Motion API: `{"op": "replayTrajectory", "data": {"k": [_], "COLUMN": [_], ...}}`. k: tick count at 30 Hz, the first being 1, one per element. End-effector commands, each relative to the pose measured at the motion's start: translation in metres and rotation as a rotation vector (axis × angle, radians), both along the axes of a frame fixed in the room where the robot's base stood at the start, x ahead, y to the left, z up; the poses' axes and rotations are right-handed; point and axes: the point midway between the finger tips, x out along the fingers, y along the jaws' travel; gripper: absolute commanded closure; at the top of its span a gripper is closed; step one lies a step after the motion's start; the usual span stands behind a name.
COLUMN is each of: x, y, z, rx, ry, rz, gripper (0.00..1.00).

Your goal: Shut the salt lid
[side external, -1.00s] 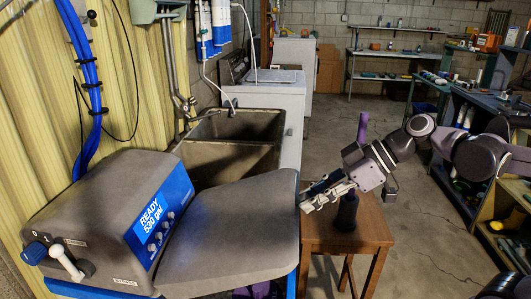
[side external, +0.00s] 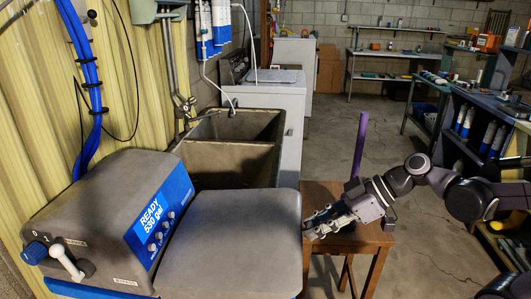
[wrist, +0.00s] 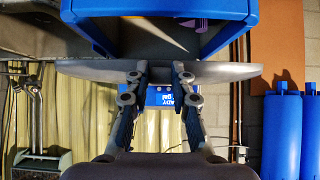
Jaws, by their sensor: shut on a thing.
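The salt lid (side external: 228,243) is a wide grey panel beside the grey control head (side external: 115,210) of the softener. In the wrist view, the lid (wrist: 85,70) is nearly edge-on, with the blue tank (wrist: 160,8) and its dark opening on one side of it. The lid looks raised off the tank; the exact gap is hard to judge. My gripper (side external: 306,226) is at the lid's right edge in the side view. In the wrist view, my gripper (wrist: 159,70) is shut on the lid's edge, with its fingers apart around it.
A wooden table (side external: 350,240) stands just right of the lid, under my gripper. A double sink (side external: 230,150) is behind the lid. Blue pipes and a ribbed wall (side external: 135,100) are at the left. Open floor (side external: 435,265) lies to the right.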

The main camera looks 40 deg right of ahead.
Motion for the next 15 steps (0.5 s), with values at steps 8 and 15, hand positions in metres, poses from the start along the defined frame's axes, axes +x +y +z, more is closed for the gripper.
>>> {"op": "replayTrajectory", "data": {"k": [8, 15], "x": [-0.0037, -0.0031], "y": [-0.0032, -0.0029], "z": [-0.0087, -0.0106], "rx": [-0.01, -0.01], "ry": [0.007, 0.007], "rz": [-0.001, -0.001], "gripper": [0.98, 0.98]}}
